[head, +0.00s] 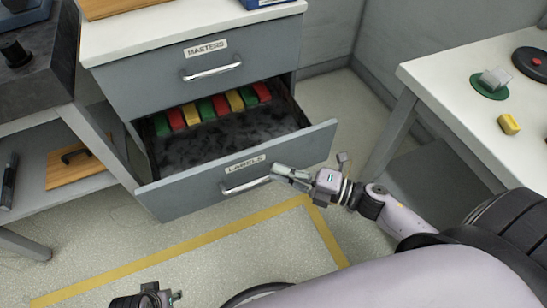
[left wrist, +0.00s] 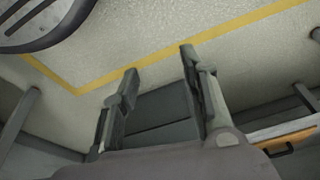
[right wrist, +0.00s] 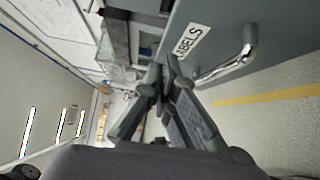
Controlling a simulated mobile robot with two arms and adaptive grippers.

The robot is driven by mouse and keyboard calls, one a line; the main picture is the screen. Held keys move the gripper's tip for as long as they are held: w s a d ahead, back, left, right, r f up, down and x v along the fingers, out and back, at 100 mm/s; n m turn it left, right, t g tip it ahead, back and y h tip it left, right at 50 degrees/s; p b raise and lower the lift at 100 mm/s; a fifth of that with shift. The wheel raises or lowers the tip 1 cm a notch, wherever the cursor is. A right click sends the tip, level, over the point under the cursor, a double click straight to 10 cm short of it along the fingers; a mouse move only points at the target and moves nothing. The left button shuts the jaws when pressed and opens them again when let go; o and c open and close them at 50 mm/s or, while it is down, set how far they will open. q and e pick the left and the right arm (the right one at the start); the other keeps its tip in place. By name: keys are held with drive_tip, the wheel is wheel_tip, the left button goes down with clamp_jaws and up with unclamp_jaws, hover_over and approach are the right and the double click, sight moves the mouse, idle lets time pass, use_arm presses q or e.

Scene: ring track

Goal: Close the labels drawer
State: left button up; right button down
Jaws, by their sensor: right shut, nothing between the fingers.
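The labels drawer (head: 235,172) is pulled out from the grey cabinet, its inside open to view with a row of red, green and yellow blocks (head: 212,105) at the back. Its front carries a LABELS tag and a silver handle (head: 246,184); the handle also shows in the right wrist view (right wrist: 236,62). My right gripper (head: 276,171) is shut and empty, close to the drawer front near the handle's right end; I cannot tell whether it touches. My left gripper (left wrist: 158,75) is open and empty over the floor, and only partly shows at the bottom of the head view.
The shut masters drawer (head: 205,70) is above the labels drawer. A white table (head: 440,85) with a yellow block (head: 508,124) and a green disc (head: 489,88) stands at the right. A shelf bench (head: 60,190) stands at the left. Yellow tape (head: 190,243) marks the clear floor in front.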

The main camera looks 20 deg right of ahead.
sight(274, 158)
drive_tip(key=w, duration=0.4)
drive_tip(key=shift+w+a, duration=0.15)
drive_tip(key=shift+a, duration=0.1)
use_arm(q)
drive_tip(key=shift+w+r, duration=0.15)
drive_tip(key=shift+r, duration=0.7)
drive_tip(key=shift+f, duration=0.1)
use_arm(e)
drive_tip(key=shift+w, duration=0.1)
